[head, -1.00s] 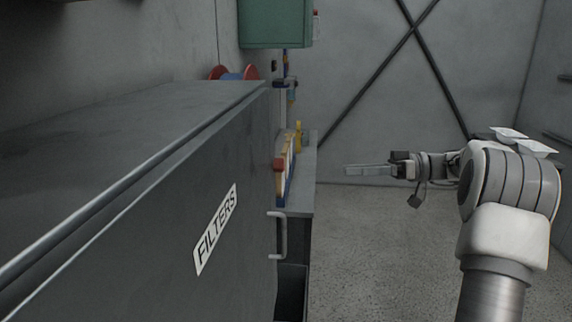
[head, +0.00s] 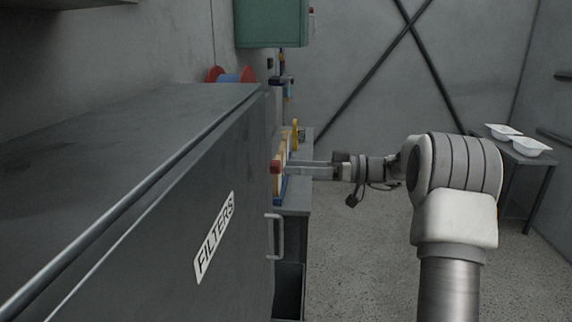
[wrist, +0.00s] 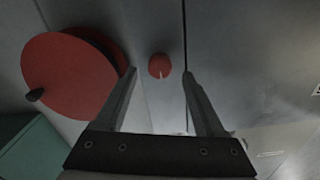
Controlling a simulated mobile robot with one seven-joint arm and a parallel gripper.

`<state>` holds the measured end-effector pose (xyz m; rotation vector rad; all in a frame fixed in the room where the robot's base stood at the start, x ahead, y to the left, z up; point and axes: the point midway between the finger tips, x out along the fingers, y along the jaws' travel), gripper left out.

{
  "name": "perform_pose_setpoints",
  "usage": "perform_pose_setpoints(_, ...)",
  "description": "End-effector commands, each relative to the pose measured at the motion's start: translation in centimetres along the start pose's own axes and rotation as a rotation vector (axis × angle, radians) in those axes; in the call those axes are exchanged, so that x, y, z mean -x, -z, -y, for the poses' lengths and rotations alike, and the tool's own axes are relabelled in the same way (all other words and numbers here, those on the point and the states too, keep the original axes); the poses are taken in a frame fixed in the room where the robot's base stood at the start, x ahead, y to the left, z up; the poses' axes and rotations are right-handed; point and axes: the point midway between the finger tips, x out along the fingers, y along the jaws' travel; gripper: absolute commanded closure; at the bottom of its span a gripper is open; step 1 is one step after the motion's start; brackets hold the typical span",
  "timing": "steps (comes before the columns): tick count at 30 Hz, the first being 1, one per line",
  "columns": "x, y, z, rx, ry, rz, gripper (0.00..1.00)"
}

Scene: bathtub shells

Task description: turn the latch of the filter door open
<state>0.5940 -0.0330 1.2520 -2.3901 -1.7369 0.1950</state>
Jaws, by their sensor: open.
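The grey filter door (head: 165,270) has a white FILTERS label (head: 214,237) and fills the lower left of the head view. A small red knob (head: 275,167), which looks like the latch's end, sticks out at the door's far edge. In the wrist view the red knob (wrist: 159,66) shows between and beyond the fingertips, close to a dark seam. My gripper (head: 290,168) is open and points left at the knob. In the wrist view its two fingers (wrist: 159,74) are spread with nothing between them. I cannot tell if a finger touches the knob.
A grey bar handle (head: 275,236) stands out from the door below the knob. A red-ended spool (head: 230,75) sits behind the cabinet, and a green box (head: 270,22) hangs above. A table with white trays (head: 528,147) stands at right. The floor between is clear.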

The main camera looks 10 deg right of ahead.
Motion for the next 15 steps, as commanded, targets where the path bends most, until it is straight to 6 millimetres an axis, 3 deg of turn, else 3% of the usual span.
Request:
perform_pose_setpoints(6,-2.4,0.0,0.0,0.001,0.0,0.001,0.29)
perform_pose_setpoints(15,-2.8,0.0,0.0,0.0,0.0,0.0,0.29)
